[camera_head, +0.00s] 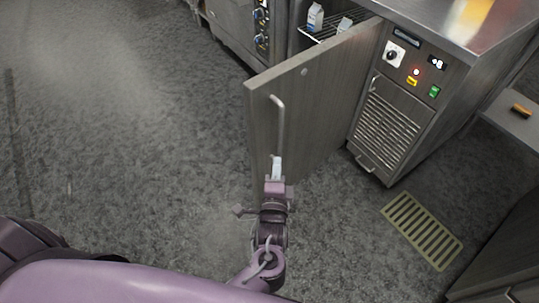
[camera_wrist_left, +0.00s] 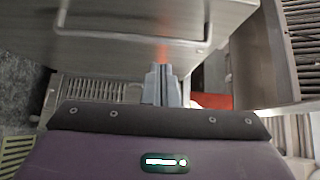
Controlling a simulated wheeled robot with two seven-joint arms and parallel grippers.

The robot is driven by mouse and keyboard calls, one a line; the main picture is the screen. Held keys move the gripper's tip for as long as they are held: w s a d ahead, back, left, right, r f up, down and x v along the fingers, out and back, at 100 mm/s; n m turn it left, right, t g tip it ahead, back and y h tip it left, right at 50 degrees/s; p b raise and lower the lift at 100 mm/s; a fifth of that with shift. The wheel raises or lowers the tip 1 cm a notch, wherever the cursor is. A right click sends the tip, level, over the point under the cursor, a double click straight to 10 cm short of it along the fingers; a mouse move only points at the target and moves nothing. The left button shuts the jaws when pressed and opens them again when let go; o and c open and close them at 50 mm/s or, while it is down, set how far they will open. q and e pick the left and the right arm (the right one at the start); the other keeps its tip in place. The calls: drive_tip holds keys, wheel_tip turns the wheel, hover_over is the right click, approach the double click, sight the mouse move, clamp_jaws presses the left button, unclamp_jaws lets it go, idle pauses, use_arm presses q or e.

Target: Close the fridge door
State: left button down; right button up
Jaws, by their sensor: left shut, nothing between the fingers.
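The fridge door (camera_head: 318,95) stands wide open in the head view, swung out from the steel cabinet, with its handle side toward me. A curved metal door handle (camera_head: 280,122) runs down its face; it also shows in the left wrist view (camera_wrist_left: 130,38). My left gripper (camera_head: 276,165) is at the lower end of the handle, close to the door face. Its fingers (camera_wrist_left: 162,84) are shut with nothing between them; whether they touch the door I cannot tell. The fridge interior shows a wire shelf (camera_head: 322,33) with cartons (camera_head: 315,17). My right gripper is not in view.
The fridge control panel (camera_head: 412,68) and vent grille (camera_head: 386,128) are right of the door. A yellow floor grate (camera_head: 422,231) lies at lower right. A counter (camera_head: 515,122) stands at the right edge. The grey floor to the left is clear.

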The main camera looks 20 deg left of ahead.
use_arm(q)
approach(270, 118)
drive_tip(key=w+d, duration=0.2)
drive_tip(key=w, duration=0.1)
drive_tip(key=shift+w+a+f, duration=0.1)
drive_tip(key=shift+w+a, duration=1)
drive_tip(key=shift+a, duration=0.05)
drive_tip(key=shift+w+a, duration=0.2)
drive_tip(key=shift+a, duration=0.3)
